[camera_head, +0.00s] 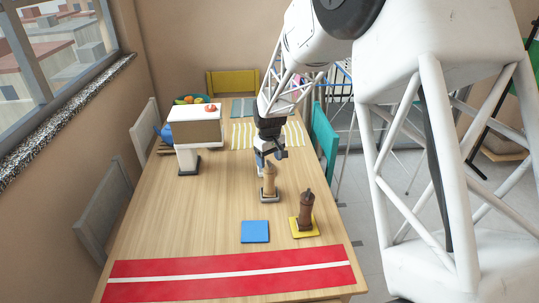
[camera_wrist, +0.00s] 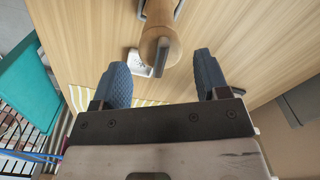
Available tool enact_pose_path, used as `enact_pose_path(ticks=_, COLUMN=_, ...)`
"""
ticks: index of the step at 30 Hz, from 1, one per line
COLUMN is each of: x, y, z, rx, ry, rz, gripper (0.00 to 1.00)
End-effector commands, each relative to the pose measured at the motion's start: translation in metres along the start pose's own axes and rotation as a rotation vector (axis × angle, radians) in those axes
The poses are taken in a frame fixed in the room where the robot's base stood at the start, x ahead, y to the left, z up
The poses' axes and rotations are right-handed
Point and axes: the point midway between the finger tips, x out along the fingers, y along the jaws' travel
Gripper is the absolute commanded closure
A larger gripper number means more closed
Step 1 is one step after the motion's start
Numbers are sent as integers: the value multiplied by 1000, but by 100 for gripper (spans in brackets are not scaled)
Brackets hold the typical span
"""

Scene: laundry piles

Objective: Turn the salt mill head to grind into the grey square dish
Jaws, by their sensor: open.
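A light wooden mill (camera_head: 269,180) stands upright on the grey square dish (camera_head: 263,199) on the table. A dark brown mill (camera_head: 306,210) stands on a yellow square dish (camera_head: 304,232) to its right and nearer. No label shows which holds salt. My gripper (camera_head: 266,158) is at the light mill's head, just beyond it in the head view. In the wrist view the open blue fingers (camera_wrist: 161,63) are spread wide, with the light mill (camera_wrist: 160,38) ahead and its head near the gap. No contact shows.
An empty blue square (camera_head: 255,232) lies left of the yellow dish. A red runner with a white stripe (camera_head: 228,285) crosses the near end. A white and brown box-like object on a stand (camera_head: 195,125) is at left. Chairs flank the table; its left middle is clear.

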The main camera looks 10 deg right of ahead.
Motion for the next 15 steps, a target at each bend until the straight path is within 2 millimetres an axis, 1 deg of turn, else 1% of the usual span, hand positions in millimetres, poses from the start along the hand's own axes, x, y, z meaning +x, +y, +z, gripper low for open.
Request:
enact_pose_path(ticks=9, x=23, y=0, z=0, rx=0, ry=-1, rz=0, gripper=32)
enact_pose_path(ticks=15, x=34, y=0, z=0, rx=0, ry=-1, rz=0, gripper=32)
